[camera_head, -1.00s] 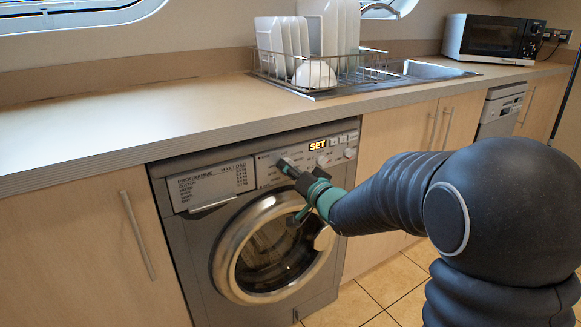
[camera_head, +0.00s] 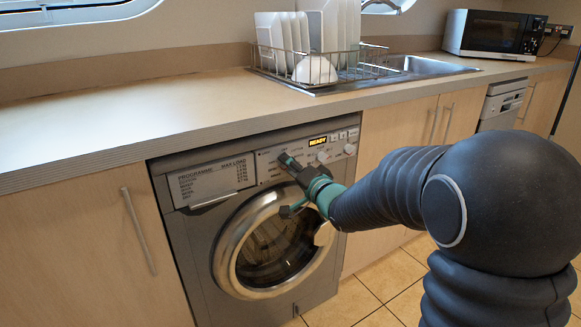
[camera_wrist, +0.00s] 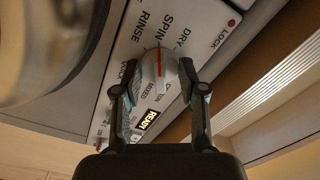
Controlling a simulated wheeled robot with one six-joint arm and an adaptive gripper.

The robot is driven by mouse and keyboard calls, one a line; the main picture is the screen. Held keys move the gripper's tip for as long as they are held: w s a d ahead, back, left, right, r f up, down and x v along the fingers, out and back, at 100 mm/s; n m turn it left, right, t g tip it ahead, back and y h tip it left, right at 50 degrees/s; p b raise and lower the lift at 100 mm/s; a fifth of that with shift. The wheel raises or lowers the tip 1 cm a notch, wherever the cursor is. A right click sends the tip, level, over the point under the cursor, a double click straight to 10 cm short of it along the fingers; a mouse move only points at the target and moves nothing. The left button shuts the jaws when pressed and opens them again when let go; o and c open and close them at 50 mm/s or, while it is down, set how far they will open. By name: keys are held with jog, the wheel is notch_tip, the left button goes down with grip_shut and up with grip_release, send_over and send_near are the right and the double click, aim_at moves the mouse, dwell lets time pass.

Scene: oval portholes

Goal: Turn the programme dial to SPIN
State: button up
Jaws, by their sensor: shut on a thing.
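The programme dial (camera_wrist: 152,65) is a round grey knob with a red pointer line on the washing machine's front panel, seen close in the wrist view. The red line points towards the word SPIN (camera_wrist: 168,30). RINSE is printed on one side of SPIN, DRY on the other. My gripper (camera_wrist: 158,75) is shut on the dial, one finger on each side. In the head view my gripper (camera_head: 286,161) is at the panel and hides the dial.
The round door (camera_head: 224,240) of the washing machine is shut, just below my gripper. The worktop (camera_head: 130,115) overhangs the panel. A dish rack (camera_head: 300,70) with plates, a sink and a microwave (camera_head: 490,33) stand further back. Floor tiles show at lower right.

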jog(key=shift+a, duration=0.15)
jog(key=o, duration=1.2)
jog(key=shift+a, duration=0.1)
jog(key=shift+c, duration=0.2)
jog(key=shift+d, duration=0.25)
jog(key=shift+s+d, duration=0.15)
jog(key=shift+s, duration=0.1)
jog(key=v, duration=1.1)
jog(key=shift+s, duration=0.15)
